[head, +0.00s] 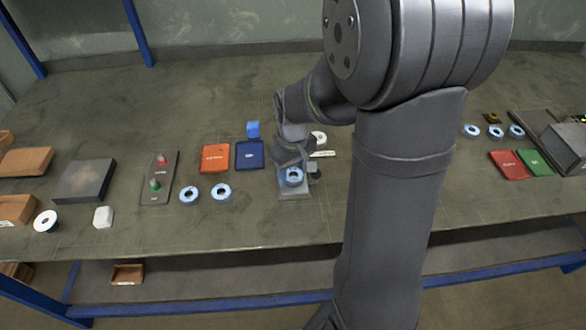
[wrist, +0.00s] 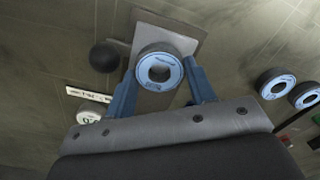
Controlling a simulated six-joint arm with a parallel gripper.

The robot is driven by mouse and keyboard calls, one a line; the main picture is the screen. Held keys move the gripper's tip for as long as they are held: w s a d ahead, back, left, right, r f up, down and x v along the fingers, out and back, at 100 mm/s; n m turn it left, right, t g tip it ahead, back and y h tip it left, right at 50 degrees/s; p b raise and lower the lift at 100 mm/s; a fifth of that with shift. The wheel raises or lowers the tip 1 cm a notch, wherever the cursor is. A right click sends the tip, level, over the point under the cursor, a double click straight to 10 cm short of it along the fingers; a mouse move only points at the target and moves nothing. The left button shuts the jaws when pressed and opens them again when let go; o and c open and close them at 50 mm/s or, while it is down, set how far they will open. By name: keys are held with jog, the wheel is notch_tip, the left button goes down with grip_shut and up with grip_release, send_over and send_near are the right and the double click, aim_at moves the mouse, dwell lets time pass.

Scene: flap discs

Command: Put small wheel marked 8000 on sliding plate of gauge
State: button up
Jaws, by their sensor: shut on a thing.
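A small blue-faced wheel (wrist: 158,71) with a grey rim is between the fingers of my gripper (wrist: 160,85) in the wrist view. My gripper is shut on it. The grey sliding plate (wrist: 188,38) of the gauge lies right under or behind the wheel; I cannot tell whether they touch. In the head view the wheel (head: 293,176) shows over the plate (head: 294,194), just below my gripper (head: 293,165). The marking on the wheel is too small to read. A dark round knob (wrist: 104,56) of the gauge is beside the plate.
Two blue-faced wheels (head: 221,191) lie left of the gauge, near red (head: 215,158) and blue (head: 249,155) pads. Several other wheels (head: 495,132) lie far right.

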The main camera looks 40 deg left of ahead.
jog(key=shift+f, duration=0.45)
jog(key=o, duration=1.1)
jog(key=shift+c, duration=0.2)
jog(key=shift+r, duration=0.15)
notch_tip(320, 180, up, 7)
jog(key=shift+o, duration=0.3)
